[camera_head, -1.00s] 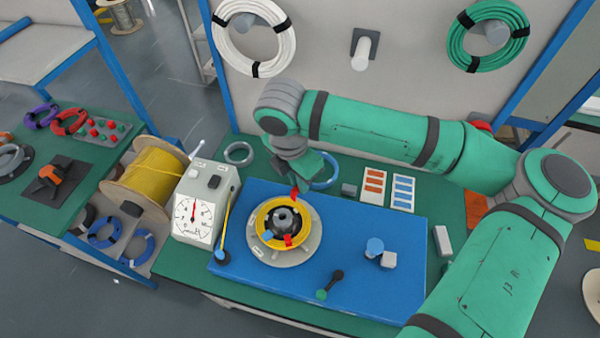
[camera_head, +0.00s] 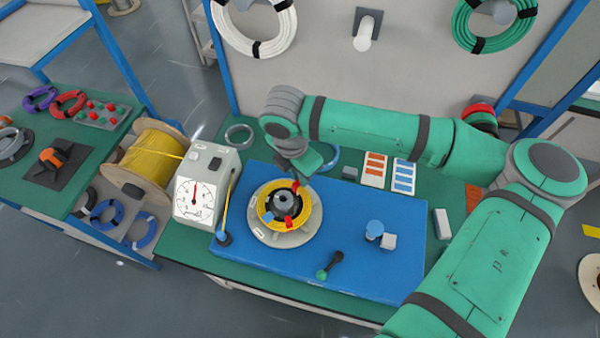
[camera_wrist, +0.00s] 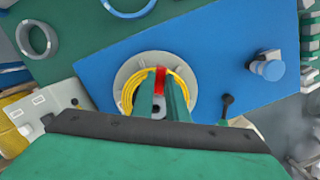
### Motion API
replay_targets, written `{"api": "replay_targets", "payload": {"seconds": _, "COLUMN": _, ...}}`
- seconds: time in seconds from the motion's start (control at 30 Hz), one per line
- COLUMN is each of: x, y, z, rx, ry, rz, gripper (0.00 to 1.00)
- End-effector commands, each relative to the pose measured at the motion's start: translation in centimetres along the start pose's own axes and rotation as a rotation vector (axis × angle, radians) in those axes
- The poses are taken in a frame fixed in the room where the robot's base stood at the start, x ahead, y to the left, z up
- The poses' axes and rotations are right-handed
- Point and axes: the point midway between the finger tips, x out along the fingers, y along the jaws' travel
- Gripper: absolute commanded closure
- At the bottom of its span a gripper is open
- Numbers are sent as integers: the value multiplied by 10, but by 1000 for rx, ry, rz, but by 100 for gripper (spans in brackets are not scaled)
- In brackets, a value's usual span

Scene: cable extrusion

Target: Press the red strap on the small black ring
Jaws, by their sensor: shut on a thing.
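My gripper (camera_wrist: 160,100) is shut on the red strap (camera_wrist: 160,78), which shows between the fingers in the wrist view. In the head view the strap (camera_head: 295,185) is at the far edge of the yellow cable coil (camera_head: 266,213), beneath my gripper (camera_head: 299,181). I cannot tell whether the strap touches the coil. The coil lies on a round pale plate (camera_head: 312,232) around a grey and black hub (camera_head: 285,202). I cannot make out a separate small black ring; dark parts surround the hub. Another red piece (camera_head: 290,223) sits at the coil's near side.
The plate stands on a blue board (camera_head: 350,270). A blue knob (camera_head: 374,229) and black lever (camera_head: 331,262) stand to the right.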

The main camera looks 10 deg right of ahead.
Motion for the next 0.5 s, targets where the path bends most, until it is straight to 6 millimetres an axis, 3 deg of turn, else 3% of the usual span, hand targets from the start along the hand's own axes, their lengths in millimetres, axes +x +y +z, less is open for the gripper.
{"api": "replay_targets", "payload": {"seconds": 0.5, "x": 5, "y": 0, "z": -1, "rx": 0, "ry": 0, "rz": 0, "gripper": 100}}
